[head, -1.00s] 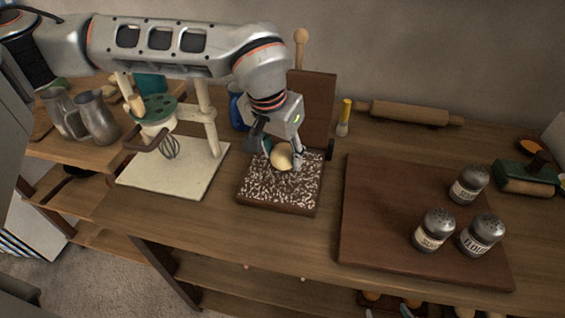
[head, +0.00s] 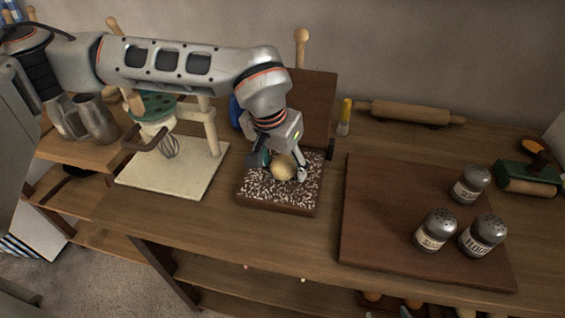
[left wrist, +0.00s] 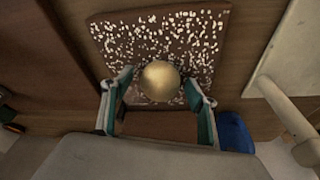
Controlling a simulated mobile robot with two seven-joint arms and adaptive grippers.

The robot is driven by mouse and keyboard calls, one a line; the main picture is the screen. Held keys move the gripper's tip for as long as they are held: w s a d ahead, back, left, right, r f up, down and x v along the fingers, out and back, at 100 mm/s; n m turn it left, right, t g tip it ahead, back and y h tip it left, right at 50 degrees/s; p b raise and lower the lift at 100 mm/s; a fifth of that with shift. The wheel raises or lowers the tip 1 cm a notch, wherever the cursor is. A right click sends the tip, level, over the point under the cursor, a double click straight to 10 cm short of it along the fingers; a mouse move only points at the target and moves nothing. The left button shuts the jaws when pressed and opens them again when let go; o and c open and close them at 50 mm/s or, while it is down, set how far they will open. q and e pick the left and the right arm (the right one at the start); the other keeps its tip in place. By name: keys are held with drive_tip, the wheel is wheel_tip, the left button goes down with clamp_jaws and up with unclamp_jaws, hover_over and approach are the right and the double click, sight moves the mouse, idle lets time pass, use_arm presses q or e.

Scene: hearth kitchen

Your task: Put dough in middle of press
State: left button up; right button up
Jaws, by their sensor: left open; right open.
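The dough is a pale tan ball (head: 284,167) near the middle of the press's speckled base, towards its back; it also shows in the left wrist view (left wrist: 160,82). The press has a dark brown base (head: 262,195) covered in white flecks and an upright dark lid (head: 312,105) behind it. The base also shows in the left wrist view (left wrist: 115,35). My left gripper (head: 281,172) is open, its fingers on either side of the dough. In the left wrist view a gap shows beside the ball on both sides. My right gripper is not in view.
A stand mixer (head: 160,183) with a pale base stands left of the press. A brown board (head: 385,225) with several metal shakers lies to the right. A rolling pin (head: 410,114) lies at the back. Bare counter separates the press and the board.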

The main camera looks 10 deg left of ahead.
sight(276, 181)
use_arm(q)
drive_tip(key=shift+r, duration=0.55)
drive_tip(key=p+v, duration=0.1)
drive_tip(key=v, duration=1)
drive_tip(key=shift+s, duration=0.1)
